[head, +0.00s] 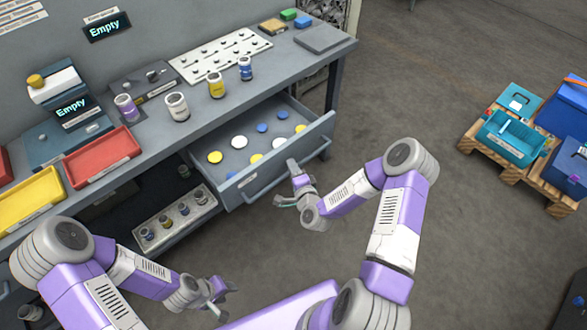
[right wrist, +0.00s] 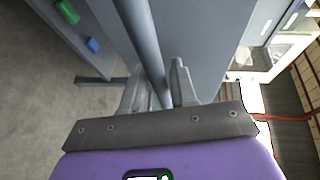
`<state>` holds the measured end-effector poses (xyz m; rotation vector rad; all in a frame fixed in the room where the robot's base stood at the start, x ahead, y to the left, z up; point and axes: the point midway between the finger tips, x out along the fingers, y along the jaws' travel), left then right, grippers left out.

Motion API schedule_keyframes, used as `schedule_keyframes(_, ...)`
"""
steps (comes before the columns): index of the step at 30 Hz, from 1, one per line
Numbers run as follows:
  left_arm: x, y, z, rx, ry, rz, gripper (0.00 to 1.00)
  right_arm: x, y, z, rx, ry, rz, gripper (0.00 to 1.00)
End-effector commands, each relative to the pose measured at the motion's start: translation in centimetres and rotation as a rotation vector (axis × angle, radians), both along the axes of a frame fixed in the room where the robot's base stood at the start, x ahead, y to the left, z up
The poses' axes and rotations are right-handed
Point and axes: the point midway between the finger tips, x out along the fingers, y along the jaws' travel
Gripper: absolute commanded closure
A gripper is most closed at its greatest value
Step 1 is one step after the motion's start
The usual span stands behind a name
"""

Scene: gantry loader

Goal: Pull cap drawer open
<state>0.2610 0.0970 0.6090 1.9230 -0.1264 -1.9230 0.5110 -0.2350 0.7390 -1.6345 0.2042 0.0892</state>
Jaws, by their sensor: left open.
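The cap drawer (head: 305,147) stands pulled out from under the grey bench, with yellow, white and blue caps (head: 238,142) lying in it. Its bar handle (head: 262,182) runs along the drawer front and also shows in the right wrist view (right wrist: 143,40). My right gripper (head: 287,186) is at the right end of the handle. In the right wrist view its fingers (right wrist: 157,92) stand apart, one on each side of the bar; I cannot tell whether either touches it. My left gripper (head: 222,296) is open and empty, low in front of the bench.
Several jars (head: 177,106) stand on the bench (head: 285,65) beside a white pegged board (head: 220,55). Red (head: 102,157) and yellow (head: 30,200) trays are at the left. A lower rack (head: 175,222) holds small jars. A loaded pallet (head: 487,160) stands right; the floor between is clear.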

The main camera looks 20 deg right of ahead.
Motion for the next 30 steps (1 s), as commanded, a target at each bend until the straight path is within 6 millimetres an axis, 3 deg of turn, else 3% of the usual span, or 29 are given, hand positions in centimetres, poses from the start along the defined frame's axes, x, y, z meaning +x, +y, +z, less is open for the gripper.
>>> schedule_keyframes(8, 0.0, 0.0, 0.1, 0.0, 0.0, 0.0, 0.57, -0.5, 0.0, 0.1, 0.0, 0.002, -0.001, 0.73)
schedule_keyframes(21, 0.0, 0.0, 1.3, 0.0, 0.0, 0.0, 0.57, -6.8, 0.6, 1.3, 0.001, 0.002, 0.0, 0.73)
schedule_keyframes(30, 0.0, 0.0, 1.3, 0.0, 0.0, 0.0, 0.57, -7.4, 0.6, 1.4, 0.0, 0.0, 0.0, 0.73)
